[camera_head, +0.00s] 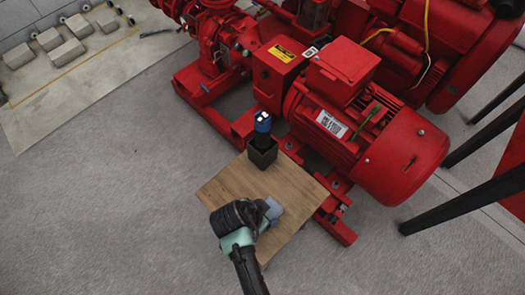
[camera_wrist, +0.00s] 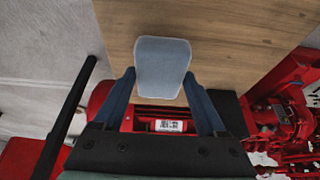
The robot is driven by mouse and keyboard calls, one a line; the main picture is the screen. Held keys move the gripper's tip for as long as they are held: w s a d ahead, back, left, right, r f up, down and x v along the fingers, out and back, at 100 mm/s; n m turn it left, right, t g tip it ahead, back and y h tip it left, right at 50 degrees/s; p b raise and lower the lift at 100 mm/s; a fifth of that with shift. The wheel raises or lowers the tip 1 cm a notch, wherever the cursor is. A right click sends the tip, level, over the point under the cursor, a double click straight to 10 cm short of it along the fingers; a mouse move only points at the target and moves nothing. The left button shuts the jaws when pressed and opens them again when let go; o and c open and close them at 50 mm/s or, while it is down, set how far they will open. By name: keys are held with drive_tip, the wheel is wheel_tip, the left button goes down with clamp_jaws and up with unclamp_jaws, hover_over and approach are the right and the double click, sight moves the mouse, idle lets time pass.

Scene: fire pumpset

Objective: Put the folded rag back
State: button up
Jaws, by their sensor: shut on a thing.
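The folded rag (camera_wrist: 162,66) is a small grey-blue pad with rounded corners. In the wrist view it sits between the two fingers of my gripper (camera_wrist: 159,80), which is shut on it. The head view shows the rag (camera_head: 274,209) at the tip of my gripper (camera_head: 264,212), over the front part of a wooden tabletop (camera_head: 223,187). The wood (camera_wrist: 235,30) also fills the upper part of the wrist view. I cannot tell whether the rag touches the wood.
A dark square holder (camera_head: 263,155) with a blue-topped dark object (camera_head: 262,125) stands at the table's back edge. The red pumpset (camera_head: 400,160) is close behind and right of the table. Black posts (camera_head: 465,205) stand at right. Grey floor to the left is clear.

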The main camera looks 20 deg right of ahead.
drive_tip(key=shift+f+b, duration=0.5)
drive_tip(key=shift+f, duration=1.3)
drive_tip(key=shift+f, duration=0.2)
drive_tip(key=o, duration=1.1)
drive_tip(key=shift+r, duration=0.1)
drive_tip(key=shift+r, duration=0.1)
